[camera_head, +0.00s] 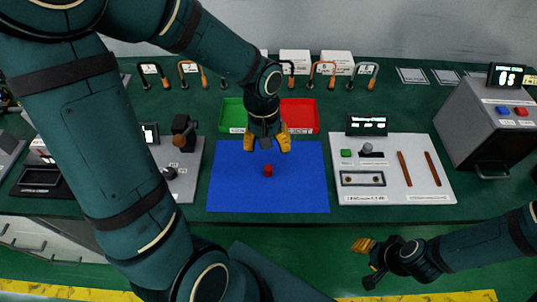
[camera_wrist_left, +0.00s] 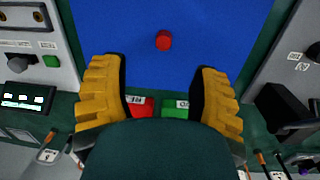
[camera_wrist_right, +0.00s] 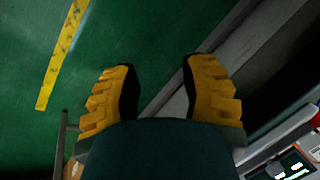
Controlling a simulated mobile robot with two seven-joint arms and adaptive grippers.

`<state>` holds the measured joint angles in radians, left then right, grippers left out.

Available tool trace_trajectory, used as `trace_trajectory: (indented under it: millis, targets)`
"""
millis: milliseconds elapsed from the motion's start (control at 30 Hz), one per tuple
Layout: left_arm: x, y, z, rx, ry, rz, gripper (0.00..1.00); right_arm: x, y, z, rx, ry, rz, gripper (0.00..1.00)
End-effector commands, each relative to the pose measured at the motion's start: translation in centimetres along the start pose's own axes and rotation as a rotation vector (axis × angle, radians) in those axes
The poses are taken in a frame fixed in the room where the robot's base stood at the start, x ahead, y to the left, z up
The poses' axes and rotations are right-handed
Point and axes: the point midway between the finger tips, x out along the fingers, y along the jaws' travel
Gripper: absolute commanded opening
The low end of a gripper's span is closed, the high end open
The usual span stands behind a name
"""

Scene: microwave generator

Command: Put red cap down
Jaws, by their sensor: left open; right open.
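The red cap (camera_head: 268,170) rests on the blue mat (camera_head: 235,185), near its middle; it also shows in the left wrist view (camera_wrist_left: 164,40). My left gripper (camera_head: 270,145) hangs over the back part of the mat, open and apart from the cap. In the left wrist view its two yellow fingers (camera_wrist_left: 163,95) are spread wide with nothing between them, and the cap lies beyond the fingertips. My right gripper (camera_head: 368,262) is in front of the table's edge, over the green floor. In the right wrist view its fingers (camera_wrist_right: 158,85) are open and empty.
A green tray (camera_head: 232,113) and a red tray (camera_head: 304,114) stand behind the mat. A white panel with a button and two brown rods (camera_head: 388,200) lies to the right, another panel (camera_head: 185,184) to the left. A grey box (camera_head: 485,125) stands far right.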

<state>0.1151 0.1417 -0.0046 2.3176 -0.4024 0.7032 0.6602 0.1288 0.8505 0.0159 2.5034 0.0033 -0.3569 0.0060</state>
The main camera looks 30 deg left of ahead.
Motion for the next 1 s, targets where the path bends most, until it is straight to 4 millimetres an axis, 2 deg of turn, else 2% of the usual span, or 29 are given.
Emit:
trace_trajectory:
  millis: [33,100,300,433,533,667,1000]
  targets:
    - [-0.5,-0.4,0.4,-0.155,-0.029,0.043,0.61,-1.3,-0.5,-0.3,0.001,0.006,0.0,0.43]
    - [-0.7,-0.8,0.7,-0.417,-0.07,0.11,0.61,-2.5,-0.9,-0.7,0.003,0.013,-0.001,0.43]
    - [-1.1,-2.6,0.4,-1.144,-0.157,0.248,0.61,-5.3,-1.9,-1.7,0.009,0.033,-0.001,0.43]
    - [-1.1,-3.9,0.1,-1.456,-0.184,0.287,0.61,-6.2,-2.2,-2.1,0.011,0.04,-0.001,0.43]
    - [-1.0,-4.5,-0.1,-1.584,-0.193,0.301,0.61,-6.5,-2.3,-2.2,0.012,0.043,-0.001,0.43]
    - [0.1,-4.5,-0.3,-1.635,-0.196,0.306,0.61,-5.9,-2.1,-2.2,0.012,0.044,0.0,0.43]
    - [6.0,-2.6,-0.7,-1.629,-0.198,0.304,0.61,-3.2,-1.2,-1.8,0.011,0.041,0.005,0.43]
